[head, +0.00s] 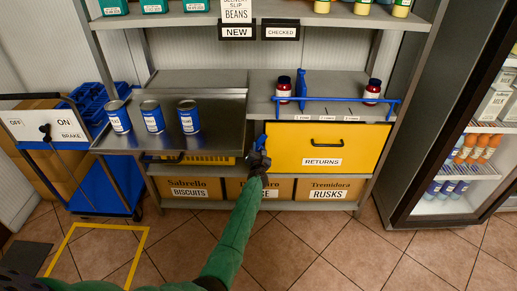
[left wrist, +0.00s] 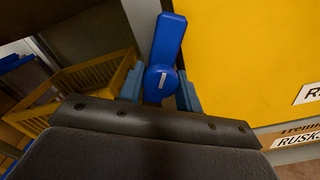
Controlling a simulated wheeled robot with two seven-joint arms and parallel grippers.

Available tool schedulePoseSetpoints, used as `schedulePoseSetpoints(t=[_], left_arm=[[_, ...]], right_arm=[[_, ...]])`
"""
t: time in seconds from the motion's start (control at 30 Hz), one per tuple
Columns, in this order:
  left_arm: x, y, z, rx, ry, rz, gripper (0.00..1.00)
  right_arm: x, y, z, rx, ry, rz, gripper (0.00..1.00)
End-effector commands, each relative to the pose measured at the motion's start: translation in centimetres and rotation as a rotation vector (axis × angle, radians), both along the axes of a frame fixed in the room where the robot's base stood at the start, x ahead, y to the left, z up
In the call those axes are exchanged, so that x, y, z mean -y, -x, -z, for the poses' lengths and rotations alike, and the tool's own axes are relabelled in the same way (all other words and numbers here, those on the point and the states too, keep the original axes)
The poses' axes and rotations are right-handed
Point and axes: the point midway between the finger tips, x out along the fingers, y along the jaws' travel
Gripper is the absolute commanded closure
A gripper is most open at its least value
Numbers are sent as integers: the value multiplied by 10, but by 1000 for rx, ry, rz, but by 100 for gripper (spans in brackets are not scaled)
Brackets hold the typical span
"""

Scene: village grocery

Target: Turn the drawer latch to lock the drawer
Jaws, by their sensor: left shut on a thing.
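The yellow drawer front (head: 345,143) carries a RETURNS label and a black handle (head: 327,145) and sits in the shelf unit. It also fills the upper right of the left wrist view (left wrist: 250,60). The blue latch (left wrist: 168,40) is beside the drawer's left edge, its lever pointing up and tilted slightly right, with a white mark on its round hub. My left gripper (left wrist: 160,92) is shut on the latch, with a finger on each side of the hub. In the head view the gripper (head: 258,157) partly hides the latch. My right gripper is not in view.
A metal tray (head: 215,120) with blue cans (head: 152,117) juts out left of the drawer. A yellow basket (head: 205,160) sits under it. Boxes (head: 325,189) fill the shelf below. A fridge stands right.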

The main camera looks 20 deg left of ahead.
Motion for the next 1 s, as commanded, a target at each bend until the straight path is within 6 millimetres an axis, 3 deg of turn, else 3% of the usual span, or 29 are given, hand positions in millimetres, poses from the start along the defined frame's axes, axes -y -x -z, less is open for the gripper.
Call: schedulePoseSetpoints(t=[0.53, 1.0], left_arm=[[0, 0, -1, -146, -497, 2, 88], [0, 1, -1, -253, -872, 3, 88]], right_arm=[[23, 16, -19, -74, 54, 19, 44], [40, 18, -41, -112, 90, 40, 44]])
